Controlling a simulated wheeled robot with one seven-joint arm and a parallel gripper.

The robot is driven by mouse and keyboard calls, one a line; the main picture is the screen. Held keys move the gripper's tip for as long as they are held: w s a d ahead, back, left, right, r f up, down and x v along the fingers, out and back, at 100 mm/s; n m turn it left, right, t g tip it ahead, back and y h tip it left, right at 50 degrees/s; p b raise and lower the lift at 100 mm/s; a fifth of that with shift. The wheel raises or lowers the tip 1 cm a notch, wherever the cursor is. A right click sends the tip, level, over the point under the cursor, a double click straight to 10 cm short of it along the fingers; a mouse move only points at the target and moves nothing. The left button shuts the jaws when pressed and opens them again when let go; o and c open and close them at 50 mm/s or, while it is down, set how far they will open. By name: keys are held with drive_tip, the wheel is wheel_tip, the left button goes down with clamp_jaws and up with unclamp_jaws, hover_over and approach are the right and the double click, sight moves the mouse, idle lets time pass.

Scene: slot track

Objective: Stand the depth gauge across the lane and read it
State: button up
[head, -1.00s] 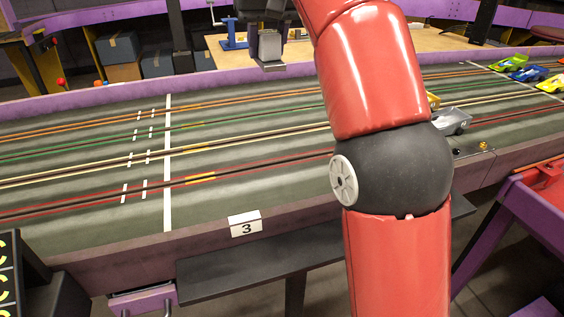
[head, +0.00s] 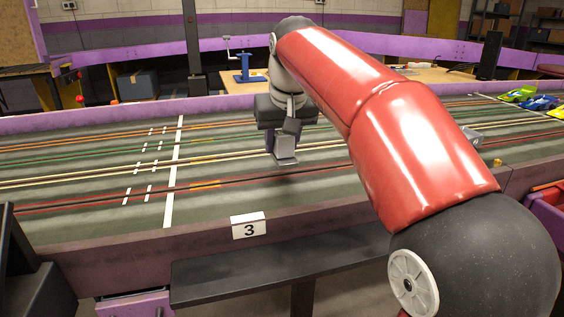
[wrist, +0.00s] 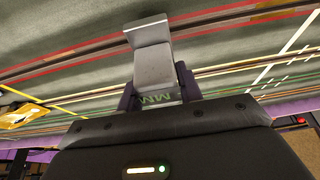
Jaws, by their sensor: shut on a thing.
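My gripper (head: 281,138) is over the slot track (head: 90,213) and points down. It is shut on the depth gauge (head: 285,158), a grey metal piece with a wider, bent end. In the wrist view the gauge (wrist: 152,62) sits between the dark fingers (wrist: 158,88), with green "MM" lettering near them. Its wide end reaches toward the red-lined lane. The gauge appears to be above the track, with a dark shadow under it; its exact height I cannot tell. The red-lined lane (head: 110,197) nearest me has a yellow stretch (head: 205,184). No reading is legible.
A white sign "3" (head: 248,226) is on the track's near wall. A yellow car (wrist: 20,116) shows in the wrist view. The left track is clear.

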sight(282, 155)
drive_tip(key=shift+f+b, duration=0.4)
drive_tip(key=shift+f, duration=1.3)
drive_tip(key=shift+f, duration=0.1)
drive_tip(key=o, duration=1.1)
drive_tip(key=shift+o, duration=0.2)
drive_tip(key=p+v, duration=0.3)
drive_tip(key=v, duration=0.9)
